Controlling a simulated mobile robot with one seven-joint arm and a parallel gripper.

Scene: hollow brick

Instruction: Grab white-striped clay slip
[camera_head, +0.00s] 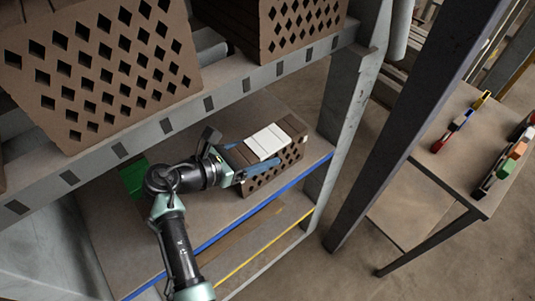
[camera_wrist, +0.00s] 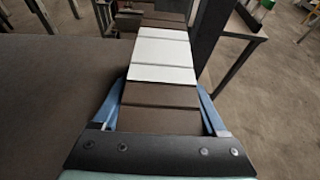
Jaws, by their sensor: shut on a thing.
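The clay slip (camera_head: 287,131) is a brown hollow brick with diamond-shaped holes in its side and a white stripe across its top. It sits on the lower shelf in the head view. In the wrist view the same slip (camera_wrist: 160,95) runs away from me, with the white band around its middle. My gripper (camera_head: 240,166) is shut on its near end, with one blue finger along each side. The fingers also show in the wrist view (camera_wrist: 162,105). The finger pads' contact is partly hidden.
Larger perforated bricks (camera_head: 100,75) stand on the upper shelf, close above my arm. A grey post (camera_head: 352,90) rises right of the slip. The lower shelf (camera_head: 205,215) has a blue front edge. A green object (camera_head: 132,178) lies left. A side table (camera_head: 460,180) holds tools.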

